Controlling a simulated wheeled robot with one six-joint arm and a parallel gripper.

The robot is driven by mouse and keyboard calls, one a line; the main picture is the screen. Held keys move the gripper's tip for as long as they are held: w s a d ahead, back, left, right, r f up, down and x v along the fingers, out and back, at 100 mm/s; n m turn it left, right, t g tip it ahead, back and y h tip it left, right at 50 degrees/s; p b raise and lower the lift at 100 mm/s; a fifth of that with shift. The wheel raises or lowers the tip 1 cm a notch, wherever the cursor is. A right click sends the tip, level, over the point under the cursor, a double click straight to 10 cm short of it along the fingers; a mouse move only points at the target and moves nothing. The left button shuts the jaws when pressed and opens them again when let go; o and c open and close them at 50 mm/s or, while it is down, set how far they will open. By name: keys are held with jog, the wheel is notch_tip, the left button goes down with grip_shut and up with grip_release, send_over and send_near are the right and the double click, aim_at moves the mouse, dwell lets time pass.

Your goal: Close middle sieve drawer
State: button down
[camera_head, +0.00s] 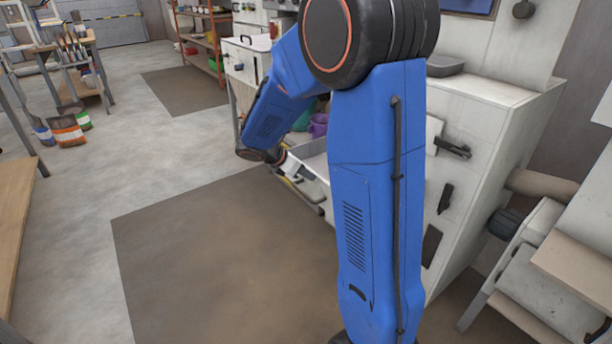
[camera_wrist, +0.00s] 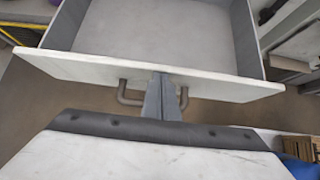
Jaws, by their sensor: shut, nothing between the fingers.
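A sieve drawer stands pulled out, with a pale front panel (camera_wrist: 215,84) and grey inner walls, empty where I see into it. In the head view a bit of the drawer (camera_head: 316,163) shows left of my arm; I cannot tell which level it is. A dark bar handle (camera_wrist: 128,97) runs across the outside of its front. My gripper (camera_wrist: 163,82) is shut and empty, its fingers at the middle of the front, overlapping the handle. Whether they touch the panel or handle I cannot tell. In the head view my blue arm hides much of the drawer and cabinet.
The white cabinet (camera_head: 485,115) stands right of my arm, with dark handles on its face. A stool-like frame (camera_head: 545,262) stands at far right. A brown floor mat (camera_head: 215,250) lies clear at left. Paint-marked bags (camera_head: 66,131) stand far left.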

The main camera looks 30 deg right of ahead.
jog(key=shift+d, duration=0.1)
jog(key=w+d, duration=0.1)
jog(key=d, duration=2.8)
jog(key=shift+d, duration=0.25)
